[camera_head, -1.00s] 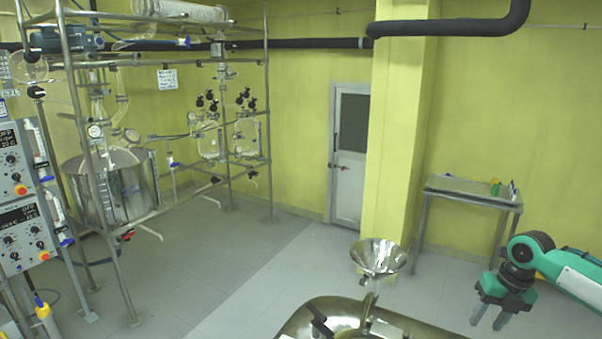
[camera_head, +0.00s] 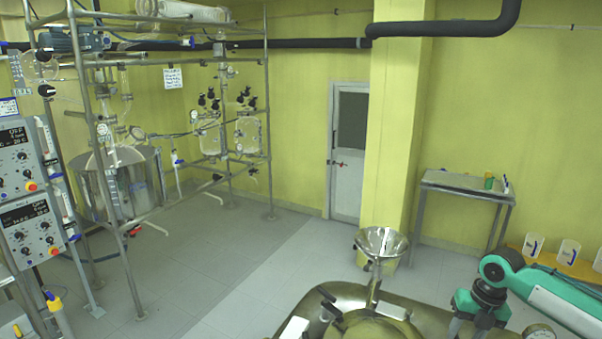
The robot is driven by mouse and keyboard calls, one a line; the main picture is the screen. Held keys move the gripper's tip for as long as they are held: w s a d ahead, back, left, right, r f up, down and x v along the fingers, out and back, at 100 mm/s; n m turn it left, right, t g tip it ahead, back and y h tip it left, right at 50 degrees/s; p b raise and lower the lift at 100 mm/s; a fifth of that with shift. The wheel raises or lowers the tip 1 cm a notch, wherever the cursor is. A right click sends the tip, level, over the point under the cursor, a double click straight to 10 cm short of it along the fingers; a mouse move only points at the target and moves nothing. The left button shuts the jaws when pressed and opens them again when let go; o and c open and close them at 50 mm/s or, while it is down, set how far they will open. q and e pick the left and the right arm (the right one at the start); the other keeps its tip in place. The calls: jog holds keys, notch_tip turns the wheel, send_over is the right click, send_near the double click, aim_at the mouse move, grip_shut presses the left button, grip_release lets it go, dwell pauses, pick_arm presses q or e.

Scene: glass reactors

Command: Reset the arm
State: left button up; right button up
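My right arm, green, white and black, comes in at the lower right. Its gripper (camera_head: 470,327) points down beside the large metal vessel (camera_head: 345,291) at the bottom edge. The two dark fingers stand apart with a gap and nothing seen between them. Their tips are cut off by the picture's edge. My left arm and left gripper do not show.
A steel funnel (camera_head: 381,242) stands above the vessel's rim. White containers (camera_head: 533,246) stand on a yellow surface behind my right arm. A metal table (camera_head: 465,183) is by the wall. A reactor frame and control panels (camera_head: 27,232) fill the left. The middle floor is clear.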

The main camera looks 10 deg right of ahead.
jog(key=s+a+f+m, duration=0.4)
jog(key=a+f, duration=0.1)
jog(key=a, duration=0.2)
jog(key=s+a+f+m+t, duration=0.1)
jog(key=s+a+f+m, duration=0.2)
jog(key=a+f, duration=0.35)
jog(key=s+a+f+m, duration=0.4)
jog(key=a, duration=0.5)
jog(key=s+a+r+m+t+h, duration=0.2)
jog(key=s+m, duration=1.1)
jog(key=m, duration=0.5)
notch_tip(320, 180, down, 35)
jog(key=g+b, duration=0.1)
jog(key=b, duration=0.4)
pick_arm(q)
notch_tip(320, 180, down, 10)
jog(key=b, duration=0.5)
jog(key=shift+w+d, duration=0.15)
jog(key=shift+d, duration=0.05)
pick_arm(e)
jog(key=s+d+f, duration=0.1)
jog(key=s+f, duration=0.9)
jog(key=f, duration=0.3)
jog(key=s+d+f+g, duration=0.1)
jog(key=s+d+f, duration=0.1)
jog(key=s+f, duration=0.8)
notch_tip(320, 180, down, 3)
jog(key=shift+r+n+g, duration=0.15)
jog(key=shift+n+g, duration=0.15)
